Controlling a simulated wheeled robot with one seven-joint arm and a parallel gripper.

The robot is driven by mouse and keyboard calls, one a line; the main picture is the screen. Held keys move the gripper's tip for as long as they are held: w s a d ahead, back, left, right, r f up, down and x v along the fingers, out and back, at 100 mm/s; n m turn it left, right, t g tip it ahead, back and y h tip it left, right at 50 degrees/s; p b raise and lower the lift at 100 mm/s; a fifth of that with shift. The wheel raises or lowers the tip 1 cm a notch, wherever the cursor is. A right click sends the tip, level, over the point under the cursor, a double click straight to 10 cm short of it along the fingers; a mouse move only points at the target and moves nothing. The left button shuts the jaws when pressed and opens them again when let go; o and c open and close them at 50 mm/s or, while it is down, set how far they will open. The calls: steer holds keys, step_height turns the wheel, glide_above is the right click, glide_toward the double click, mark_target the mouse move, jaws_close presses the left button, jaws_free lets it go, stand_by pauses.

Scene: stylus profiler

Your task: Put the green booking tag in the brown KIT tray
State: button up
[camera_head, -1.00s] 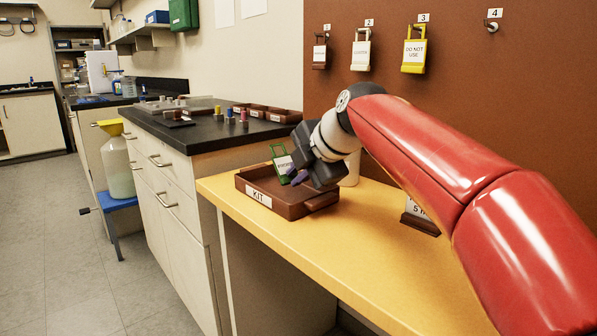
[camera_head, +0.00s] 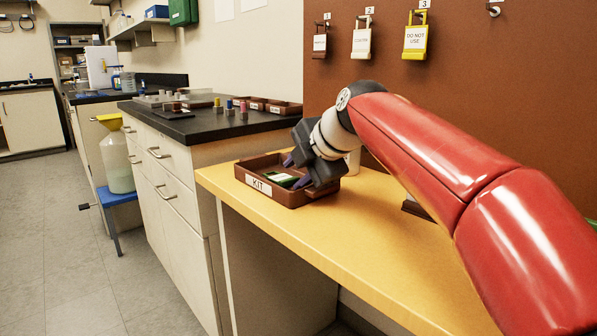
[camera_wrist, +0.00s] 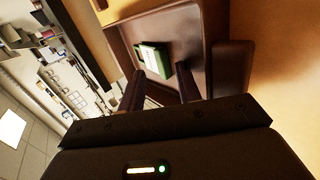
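The green booking tag (camera_head: 283,179) lies inside the brown KIT tray (camera_head: 258,184), which sits on the yellow bench top. The tag also shows in the wrist view (camera_wrist: 154,60), resting on the tray floor with a white label face. My gripper (camera_head: 297,171) is over the tray's right part, with its fingers apart. In the wrist view the two fingers (camera_wrist: 160,88) stand spread and empty, with the tag beyond their tips. The gap between tag and fingertips is hard to judge.
Tags hang on numbered hooks on the brown board: a dark one (camera_head: 320,42), a white one (camera_head: 362,40) and a yellow DO NOT USE one (camera_head: 415,38). Hook 4 (camera_head: 493,9) is bare. The front of the yellow bench (camera_head: 330,238) is clear.

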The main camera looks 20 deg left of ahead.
steer(key=shift+f, duration=0.2)
steer(key=shift+c, duration=0.5)
steer(key=shift+r, duration=0.1)
steer(key=s+d+r+p, duration=0.2)
steer(key=d+r+p, duration=0.1)
steer(key=r, duration=0.4)
steer(key=shift+s+d, duration=0.15)
steer(key=shift+d, duration=0.25)
steer(key=v, duration=0.7)
steer(key=shift+d+r, duration=0.25)
steer(key=shift+s, duration=0.2)
